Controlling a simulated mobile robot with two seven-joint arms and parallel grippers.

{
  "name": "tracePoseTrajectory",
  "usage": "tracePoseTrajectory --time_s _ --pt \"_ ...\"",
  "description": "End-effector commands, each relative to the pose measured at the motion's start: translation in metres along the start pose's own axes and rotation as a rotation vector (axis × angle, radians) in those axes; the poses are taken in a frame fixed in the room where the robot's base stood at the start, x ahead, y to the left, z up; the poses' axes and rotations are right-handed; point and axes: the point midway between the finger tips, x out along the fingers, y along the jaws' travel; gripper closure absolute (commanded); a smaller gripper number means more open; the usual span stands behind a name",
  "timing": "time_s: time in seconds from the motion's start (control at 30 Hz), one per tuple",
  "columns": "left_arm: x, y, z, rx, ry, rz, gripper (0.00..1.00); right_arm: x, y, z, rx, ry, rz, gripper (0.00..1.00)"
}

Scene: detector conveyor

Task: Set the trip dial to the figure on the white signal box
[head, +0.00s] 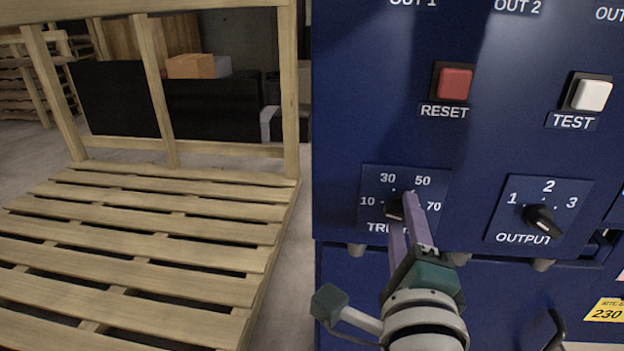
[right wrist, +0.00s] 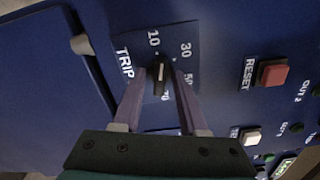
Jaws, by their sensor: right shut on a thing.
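The trip dial (head: 394,210) is a black knob on a dark blue plate marked 10, 30, 50 and 70, low on the blue cabinet. My right gripper (head: 402,203) is shut on the knob, with a finger on each side. In the right wrist view the knob (right wrist: 160,76) shows between the fingertips, and its pale mark appears to point toward 10. In the head view the fingers cover part of the dial and of the word TRIP. The white signal box is not in view. My left gripper is not in view.
The blue cabinet (head: 390,140) also carries a red RESET button (head: 454,84), a white TEST button (head: 592,94) and an OUTPUT knob (head: 540,218) beside the trip dial. A slatted wooden pallet structure (head: 160,228) stands at the left.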

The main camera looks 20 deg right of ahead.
Motion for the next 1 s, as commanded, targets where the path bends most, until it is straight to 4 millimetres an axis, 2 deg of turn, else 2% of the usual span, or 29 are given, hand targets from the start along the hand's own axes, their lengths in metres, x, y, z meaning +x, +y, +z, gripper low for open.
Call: tracePoseTrajectory --time_s 1.0 --pt "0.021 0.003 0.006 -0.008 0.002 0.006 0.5 0.0 0.001 0.0 0.967 -0.001 -0.003 1.0"
